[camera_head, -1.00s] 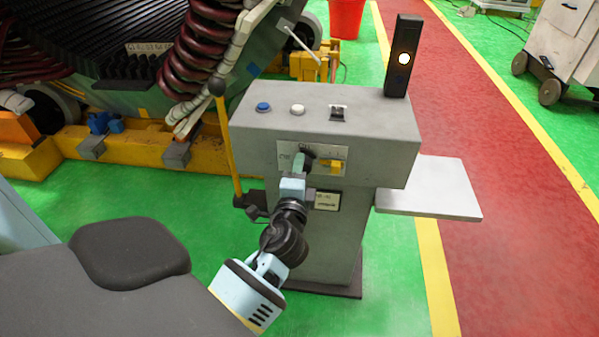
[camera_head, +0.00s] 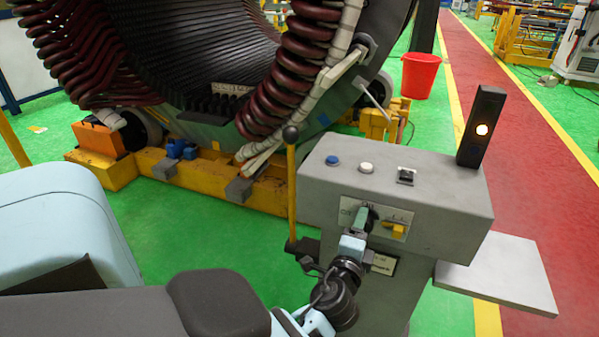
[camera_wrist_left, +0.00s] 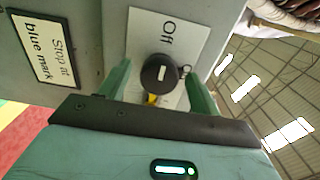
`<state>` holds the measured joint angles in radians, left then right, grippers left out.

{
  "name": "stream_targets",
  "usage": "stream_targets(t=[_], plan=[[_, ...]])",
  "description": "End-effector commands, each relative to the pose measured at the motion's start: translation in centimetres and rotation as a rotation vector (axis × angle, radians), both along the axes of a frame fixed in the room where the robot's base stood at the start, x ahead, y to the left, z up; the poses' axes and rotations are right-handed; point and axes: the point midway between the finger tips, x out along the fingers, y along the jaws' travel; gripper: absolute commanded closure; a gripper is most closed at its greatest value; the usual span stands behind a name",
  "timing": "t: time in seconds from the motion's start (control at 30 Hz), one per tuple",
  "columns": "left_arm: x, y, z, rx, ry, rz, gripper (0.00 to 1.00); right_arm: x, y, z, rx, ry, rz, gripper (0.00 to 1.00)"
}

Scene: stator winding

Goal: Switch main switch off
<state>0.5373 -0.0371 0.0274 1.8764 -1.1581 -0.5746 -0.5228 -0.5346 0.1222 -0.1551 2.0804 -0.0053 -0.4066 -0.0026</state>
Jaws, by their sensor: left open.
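The main switch, a round black knob (camera_wrist_left: 160,74) with a short white mark, sits on a white plate (camera_wrist_left: 185,30) marked "Off" in the left wrist view. In the head view the plate (camera_head: 348,204) is on the front of a grey control box (camera_head: 440,195), and the knob is largely hidden by my gripper. My left gripper (camera_head: 361,216) is at the knob, its green fingers open on either side of it in the left wrist view (camera_wrist_left: 154,70). Contact with the knob cannot be told. My right gripper is not in view.
A yellow handle (camera_head: 395,231) sits just right of the knob. The large stator (camera_head: 200,50) is behind.

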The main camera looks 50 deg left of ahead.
Motion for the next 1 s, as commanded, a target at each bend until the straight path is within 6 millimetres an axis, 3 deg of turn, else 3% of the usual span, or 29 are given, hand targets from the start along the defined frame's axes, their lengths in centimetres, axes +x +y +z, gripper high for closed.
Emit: stream_targets(t=[0.17, 1.0], plan=[[0.0, 0.0, 0.4, 0.121, 0.073, -0.001, 0.37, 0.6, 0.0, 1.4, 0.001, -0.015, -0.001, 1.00], [0.3, -0.3, 1.1, 1.184, 0.721, 0.005, 0.37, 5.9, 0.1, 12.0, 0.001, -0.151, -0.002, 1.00]])
